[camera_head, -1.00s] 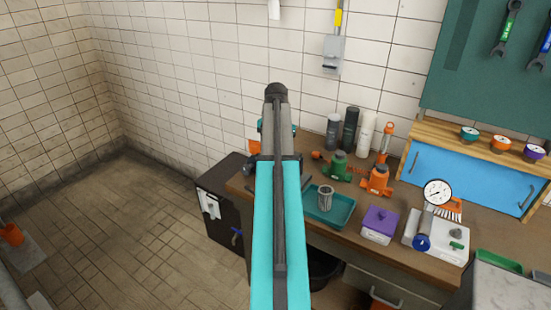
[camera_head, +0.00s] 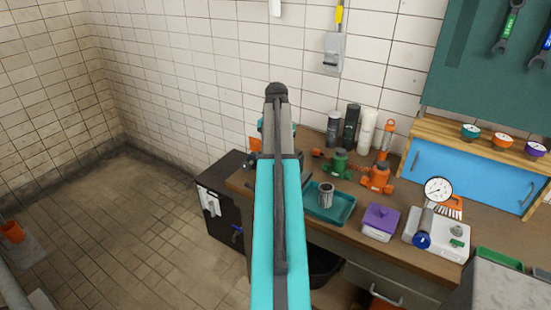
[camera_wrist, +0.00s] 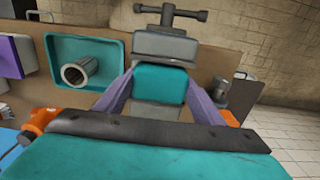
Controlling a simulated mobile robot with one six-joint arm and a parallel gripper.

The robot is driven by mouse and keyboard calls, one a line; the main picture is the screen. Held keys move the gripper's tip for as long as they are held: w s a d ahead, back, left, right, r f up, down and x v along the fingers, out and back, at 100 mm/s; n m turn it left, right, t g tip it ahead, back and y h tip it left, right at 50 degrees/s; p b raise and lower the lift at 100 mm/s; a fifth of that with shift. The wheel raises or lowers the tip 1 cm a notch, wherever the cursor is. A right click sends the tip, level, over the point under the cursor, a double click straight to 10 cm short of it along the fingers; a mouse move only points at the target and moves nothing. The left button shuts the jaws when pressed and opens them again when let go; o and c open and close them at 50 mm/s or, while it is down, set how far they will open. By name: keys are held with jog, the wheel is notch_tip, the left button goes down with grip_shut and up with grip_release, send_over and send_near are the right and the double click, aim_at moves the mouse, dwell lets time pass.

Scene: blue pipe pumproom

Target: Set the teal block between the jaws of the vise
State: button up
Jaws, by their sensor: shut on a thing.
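The vise (camera_wrist: 166,47) is grey with a dark screw handle at the top of the wrist view. The teal block (camera_wrist: 160,84) is between the two purple-grey fingers of my gripper (camera_wrist: 161,88), which is shut on it. In this view the block lies between a grey vise part beyond it and another grey part (camera_wrist: 154,111) nearer to me. I cannot tell how deep it sits or whether it touches the jaws. In the head view my arm hides the block and most of the vise.
A teal tray (camera_head: 340,218) with a metal cylinder (camera_head: 326,194) stands beside the vise on the wooden bench. Open floor lies left.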

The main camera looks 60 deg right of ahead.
jog(key=shift+f, duration=0.4)
dwell(0.3)
jog(key=o, duration=1.3)
jog(key=shift+c, duration=0.2)
jog(key=shift+r, duration=0.1)
notch_tip(320, 180, up, 9)
jog(key=p, duration=0.6)
jog(key=shift+r, duration=1.4)
